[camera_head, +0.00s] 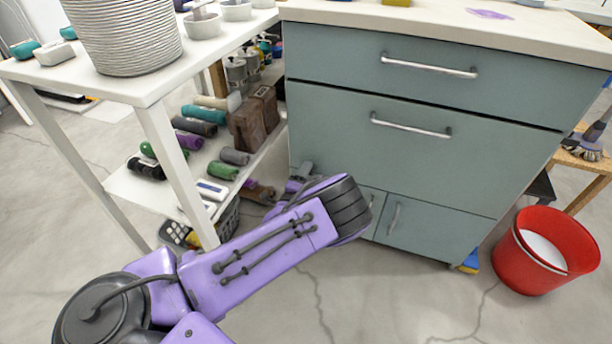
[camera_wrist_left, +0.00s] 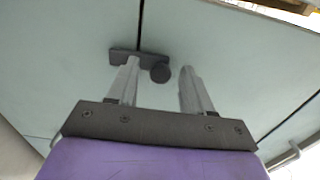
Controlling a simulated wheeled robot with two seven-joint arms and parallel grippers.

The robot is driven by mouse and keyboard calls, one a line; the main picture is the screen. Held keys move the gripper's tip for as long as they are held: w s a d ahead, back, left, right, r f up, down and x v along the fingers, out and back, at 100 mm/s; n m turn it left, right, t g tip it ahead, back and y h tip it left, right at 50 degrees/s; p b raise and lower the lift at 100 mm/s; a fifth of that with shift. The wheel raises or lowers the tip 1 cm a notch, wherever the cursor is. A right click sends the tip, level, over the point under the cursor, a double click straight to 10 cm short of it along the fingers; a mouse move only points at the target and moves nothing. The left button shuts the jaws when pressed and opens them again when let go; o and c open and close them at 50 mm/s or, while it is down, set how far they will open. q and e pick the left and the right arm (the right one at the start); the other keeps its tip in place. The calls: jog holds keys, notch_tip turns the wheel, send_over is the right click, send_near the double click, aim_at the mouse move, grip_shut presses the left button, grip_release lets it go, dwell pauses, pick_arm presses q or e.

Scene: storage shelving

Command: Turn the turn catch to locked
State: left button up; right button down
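The turn catch (camera_wrist_left: 124,54) shows in the left wrist view as a dark bar with a round dark knob (camera_wrist_left: 160,73). The bar lies across the dark seam between two pale blue-green cabinet panels. My left gripper (camera_wrist_left: 159,66) is open, with its two grey fingers pointing at the panel. The knob appears between the fingers, nearer the left one, whose tip overlaps the bar in the picture. I cannot tell whether they touch. In the head view my left forearm covers part of the lower cabinet front, and the catch cannot be made out clearly. My right gripper is out of view.
The blue-green cabinet (camera_head: 420,150) has two wide drawers with bar handles and small doors below. A white shelf table (camera_head: 150,88) with rolled cloths stands close on the left. A red bucket (camera_head: 512,262) stands on the floor at the right. The floor in front is clear.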

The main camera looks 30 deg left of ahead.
pick_arm(q)
jog(key=shift+s, duration=0.1)
jog(key=p+v, duration=0.4)
jog(key=v, duration=0.6)
jog(key=shift+s, duration=0.15)
jog(key=shift+d, duration=0.1)
